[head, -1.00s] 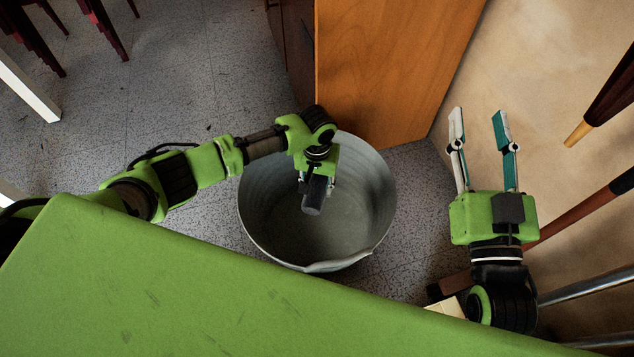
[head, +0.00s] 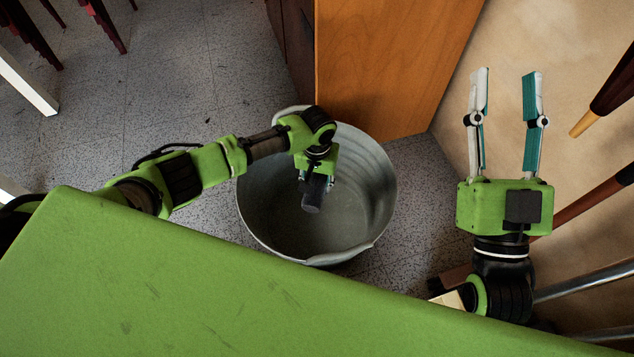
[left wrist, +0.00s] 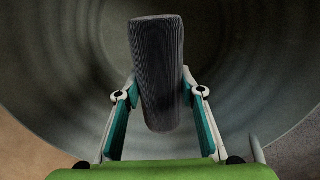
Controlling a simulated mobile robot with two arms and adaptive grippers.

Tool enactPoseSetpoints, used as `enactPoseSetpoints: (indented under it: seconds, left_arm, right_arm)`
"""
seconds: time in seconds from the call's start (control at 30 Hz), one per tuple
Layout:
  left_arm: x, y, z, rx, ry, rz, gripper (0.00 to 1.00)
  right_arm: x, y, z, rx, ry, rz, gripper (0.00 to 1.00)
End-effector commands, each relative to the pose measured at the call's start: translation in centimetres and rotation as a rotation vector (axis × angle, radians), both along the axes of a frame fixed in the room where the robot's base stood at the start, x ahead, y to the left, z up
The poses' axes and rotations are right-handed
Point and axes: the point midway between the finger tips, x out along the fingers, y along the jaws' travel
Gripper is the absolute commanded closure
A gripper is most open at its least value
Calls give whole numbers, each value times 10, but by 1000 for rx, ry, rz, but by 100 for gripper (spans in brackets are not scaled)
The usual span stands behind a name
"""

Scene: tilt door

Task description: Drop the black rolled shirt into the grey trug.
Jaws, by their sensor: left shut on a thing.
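The black rolled shirt (left wrist: 157,70) is a dark ribbed cylinder between the fingers of my left gripper (left wrist: 160,98) in the left wrist view. In the head view the shirt (head: 313,192) shows as a short dark end below my left gripper (head: 318,178). That gripper is shut on it, over the opening of the grey trug (head: 380,215). The trug's inner wall fills the background of the left wrist view (left wrist: 250,60). My right gripper (head: 506,78) is open and empty, to the right of the trug.
A wooden cabinet (head: 390,60) stands right behind the trug. Brown and metal poles (head: 590,200) lie along the right side by the tan wall (head: 540,60). Dark red furniture legs (head: 105,25) stand at the upper left.

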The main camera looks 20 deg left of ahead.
Motion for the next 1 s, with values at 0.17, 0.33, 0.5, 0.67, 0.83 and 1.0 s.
enactPoseSetpoints:
  seconds: [0.17, 0.33, 0.5, 0.67, 0.83, 1.0]
  left_arm:
    - [0, 0, 0, 0, 0, 0, 88]
    - [0, 0, 0, 0, 0, 0, 46]
    - [0, 0, 0, 0, 0, 0, 45]
    - [0, 0, 0, 0, 0, 0, 45]
    - [1, 0, 13, -2, -2, 0, 45]
    - [2, 0, 46, -2, -4, -1, 45]
  right_arm:
    - [0, 0, 0, 0, 1, 0, 60]
    - [0, 0, -1, -1, 2, 0, 60]
    - [0, 0, -1, 0, 3, 1, 60]
    - [0, 0, 0, 0, 0, -1, 60]
    - [0, 0, 1, -1, -1, -1, 60]
    - [0, 0, 0, -1, 0, -1, 60]
